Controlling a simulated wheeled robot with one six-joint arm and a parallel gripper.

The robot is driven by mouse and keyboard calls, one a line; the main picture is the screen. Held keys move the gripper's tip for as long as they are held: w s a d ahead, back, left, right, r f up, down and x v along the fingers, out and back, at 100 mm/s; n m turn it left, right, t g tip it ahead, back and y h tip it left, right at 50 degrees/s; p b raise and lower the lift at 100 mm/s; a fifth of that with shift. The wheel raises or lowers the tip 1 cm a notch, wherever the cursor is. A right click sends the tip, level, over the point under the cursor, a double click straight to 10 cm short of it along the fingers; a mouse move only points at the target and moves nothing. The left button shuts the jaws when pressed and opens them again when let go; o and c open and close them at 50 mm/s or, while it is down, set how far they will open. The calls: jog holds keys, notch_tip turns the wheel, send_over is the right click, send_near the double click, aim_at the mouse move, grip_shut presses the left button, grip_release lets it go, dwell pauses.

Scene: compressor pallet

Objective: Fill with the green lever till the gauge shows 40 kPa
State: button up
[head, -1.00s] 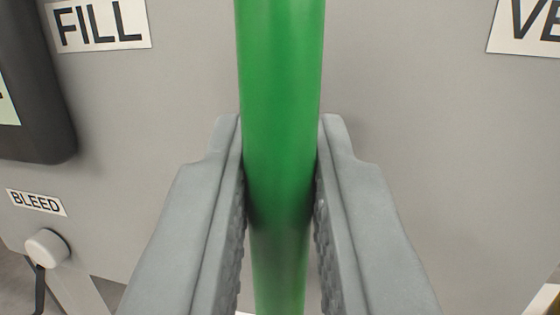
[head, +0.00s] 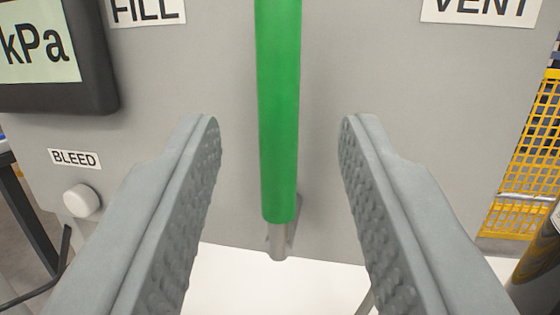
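The green lever (head: 279,120) hangs nearly upright in front of the grey panel, between the FILL label (head: 147,10) and the VENT label (head: 482,10). Its top runs out of the picture. Its bare metal lower end shows below the green sleeve. My gripper (head: 279,135) is open, with one finger on each side of the lever and a clear gap to both. The gauge (head: 40,45) is at the upper left; its screen shows "kPa", and the number is out of view.
A BLEED label (head: 75,159) and a white round knob (head: 82,200) are at the left of the grey panel (head: 400,150). A yellow mesh fence (head: 530,150) stands behind at the right, with a dark cylindrical object at the lower right edge. A white surface lies below the panel.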

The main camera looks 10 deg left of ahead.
jog(key=v, duration=1.2)
jog(key=shift+s, duration=0.15)
jog(key=s+a+r+m+g+h, duration=0.1)
jog(key=s+a+r+h, duration=0.1)
jog(key=s, duration=0.8)
jog(key=s+a+r+m+g+h, duration=0.1)
jog(key=s+a+r, duration=0.3)
jog(key=s, duration=0.7)
jog(key=shift+a+g+h, duration=0.4)
jog(key=shift+a+h, duration=0.1)
jog(key=shift+a, duration=0.15)
jog(key=shift+w+r, duration=0.1)
jog(key=shift+r, duration=0.05)
